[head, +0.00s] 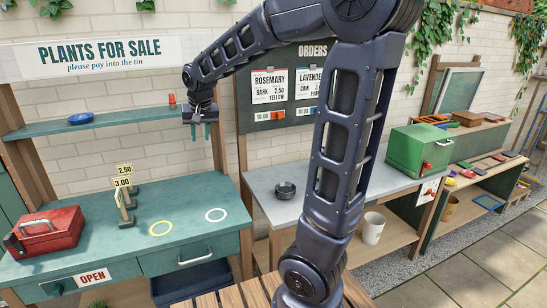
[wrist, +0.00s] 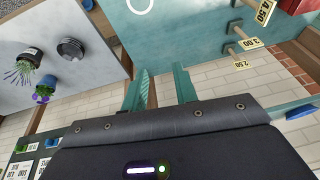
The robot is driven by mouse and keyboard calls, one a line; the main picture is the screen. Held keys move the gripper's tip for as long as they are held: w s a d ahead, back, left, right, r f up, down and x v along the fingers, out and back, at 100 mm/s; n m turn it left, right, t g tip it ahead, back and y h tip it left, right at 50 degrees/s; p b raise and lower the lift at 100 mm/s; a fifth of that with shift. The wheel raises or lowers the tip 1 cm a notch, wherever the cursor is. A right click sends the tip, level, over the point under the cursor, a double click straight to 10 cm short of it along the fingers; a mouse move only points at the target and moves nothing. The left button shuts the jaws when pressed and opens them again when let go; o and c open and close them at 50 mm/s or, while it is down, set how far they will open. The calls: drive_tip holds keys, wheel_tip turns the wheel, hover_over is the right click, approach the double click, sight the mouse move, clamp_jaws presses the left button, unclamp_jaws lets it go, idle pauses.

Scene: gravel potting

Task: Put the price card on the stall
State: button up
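Small cream price cards stand in a row on holders on the stall's green counter (head: 100,255). In the head view I read a 2.50 card (head: 125,169) and a 3.00 card (head: 122,182). The wrist view shows a 4.50 card (wrist: 265,12), a 3.00 card (wrist: 248,44) and a 2.50 card (wrist: 241,64). I cannot make out the 4.50 face in the head view. My gripper (head: 200,136) is raised above the back of the counter, right of the cards, by the shelf's right end. Its teal fingers (wrist: 160,82) are apart with nothing between them.
A red tin (head: 45,232) stands left on the counter; yellow (head: 160,228) and white (head: 215,215) rings mark its right part. A shelf (head: 95,125) holds a blue dish (head: 80,118). The grey table (head: 262,190) holds dark saucers (head: 286,190) and a green box (head: 418,148). Potted lavender (wrist: 28,62) shows in the wrist view.

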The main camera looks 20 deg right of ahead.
drive_tip(key=s+d, duration=0.8)
drive_tip(key=s, duration=0.3)
drive_tip(key=s+d+f, duration=0.1)
drive_tip(key=s+d, duration=0.8)
drive_tip(key=s, duration=0.2)
drive_tip(key=shift+s+f+t+h, duration=0.25)
drive_tip(key=shift+s+t+h, duration=0.1)
drive_tip(key=shift+t+h, duration=0.05)
